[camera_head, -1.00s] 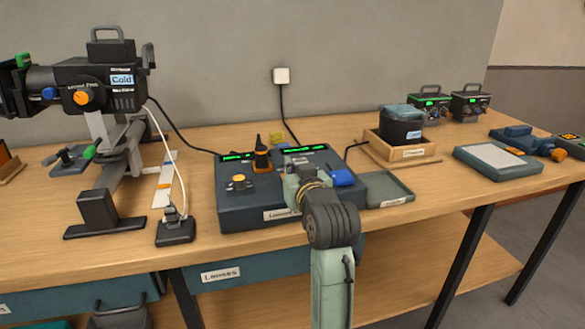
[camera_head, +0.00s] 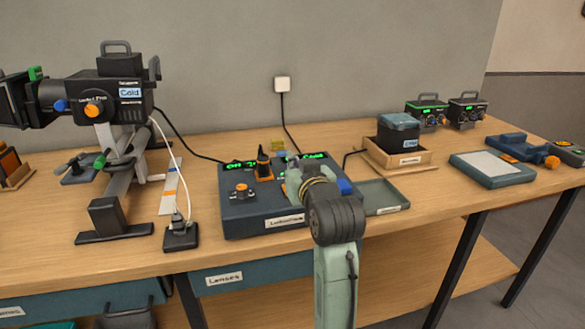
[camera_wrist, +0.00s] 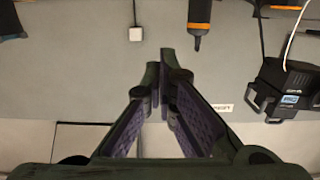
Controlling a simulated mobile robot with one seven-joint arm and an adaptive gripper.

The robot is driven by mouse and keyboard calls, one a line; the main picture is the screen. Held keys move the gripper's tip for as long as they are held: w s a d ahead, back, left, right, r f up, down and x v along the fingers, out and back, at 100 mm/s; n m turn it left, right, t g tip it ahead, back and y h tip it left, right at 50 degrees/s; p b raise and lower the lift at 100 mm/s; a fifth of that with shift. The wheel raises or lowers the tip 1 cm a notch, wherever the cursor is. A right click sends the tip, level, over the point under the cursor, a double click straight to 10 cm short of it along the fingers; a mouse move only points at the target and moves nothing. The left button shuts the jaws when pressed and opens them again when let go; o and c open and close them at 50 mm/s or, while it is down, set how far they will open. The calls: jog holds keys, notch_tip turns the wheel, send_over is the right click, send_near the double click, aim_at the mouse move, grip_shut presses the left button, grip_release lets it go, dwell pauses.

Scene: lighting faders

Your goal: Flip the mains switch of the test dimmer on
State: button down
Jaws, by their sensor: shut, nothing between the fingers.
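The test dimmer is a dark blue box (camera_head: 245,215) in the middle of the bench, with lit green displays (camera_head: 240,165) along its back edge. An orange knob (camera_head: 241,190) sits on its left part, and a blue part (camera_head: 345,187) shows on its right. My gripper (camera_head: 298,172) is over the dimmer's right half, and my arm hides that part of its top. I cannot make out the mains switch or its position. In the wrist view my gripper's fingers (camera_wrist: 163,68) are shut and empty.
A lantern (camera_head: 118,95) on a stand is at the left. A black plug block (camera_head: 181,237) lies left of the dimmer. A shallow tray (camera_head: 385,205) and a wooden box (camera_head: 425,160) are to the right. A wall socket (camera_head: 282,83) is behind.

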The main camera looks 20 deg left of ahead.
jog(key=r+v, duration=0.1)
jog(key=v, duration=0.5)
jog(key=shift+b, duration=0.45)
jog(key=shift+d+r, duration=0.1)
